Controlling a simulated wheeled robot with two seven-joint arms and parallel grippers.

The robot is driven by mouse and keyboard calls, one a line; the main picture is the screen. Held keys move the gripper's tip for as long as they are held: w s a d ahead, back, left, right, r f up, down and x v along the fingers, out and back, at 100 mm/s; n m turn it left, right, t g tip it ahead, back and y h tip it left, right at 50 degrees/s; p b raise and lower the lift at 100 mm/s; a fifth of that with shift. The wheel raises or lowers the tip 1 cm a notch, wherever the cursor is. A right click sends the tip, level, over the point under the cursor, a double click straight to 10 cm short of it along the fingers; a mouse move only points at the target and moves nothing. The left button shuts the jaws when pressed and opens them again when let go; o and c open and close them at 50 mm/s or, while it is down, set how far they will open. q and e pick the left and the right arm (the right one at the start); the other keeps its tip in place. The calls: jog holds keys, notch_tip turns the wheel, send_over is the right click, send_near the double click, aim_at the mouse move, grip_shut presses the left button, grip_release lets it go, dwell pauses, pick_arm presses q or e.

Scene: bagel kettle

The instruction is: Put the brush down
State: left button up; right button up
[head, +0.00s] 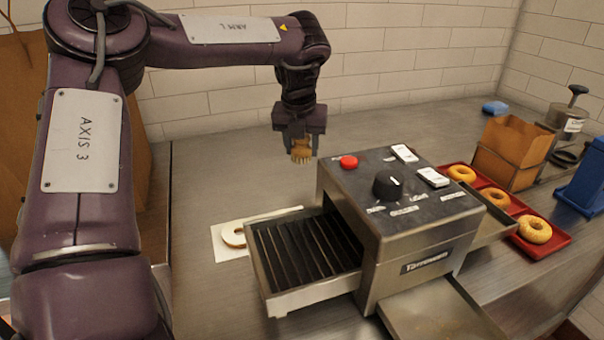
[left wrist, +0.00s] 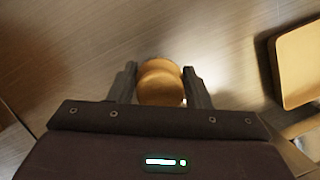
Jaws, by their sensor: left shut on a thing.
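In the left wrist view the brush's rounded wooden top (left wrist: 161,82) sits between the two fingers of the left gripper (left wrist: 160,88). The bristles are hidden there. In the head view there is a visible gap between the bristles and the counter. My right gripper is not in view.
The toaster machine (head: 400,225) with its slatted tray (head: 305,250) fills the middle. A red tray (head: 560,238) with bagels and a paper-bag holder (head: 508,152) stand right. The counter behind the machine (head: 385,125) is clear.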

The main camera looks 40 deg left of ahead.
aim_at(302, 181)
pick_arm(q)
notch_tip(302, 181, down, 6)
jog(key=shift+s+d+r, duration=0.1)
jog(key=shift+f, duration=0.45)
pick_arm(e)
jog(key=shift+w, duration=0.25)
pick_arm(q)
jog(key=o, duration=0.5)
jog(key=shift+f, duration=0.1)
jog(key=shift+c, duration=0.2)
jog(key=o, duration=0.4)
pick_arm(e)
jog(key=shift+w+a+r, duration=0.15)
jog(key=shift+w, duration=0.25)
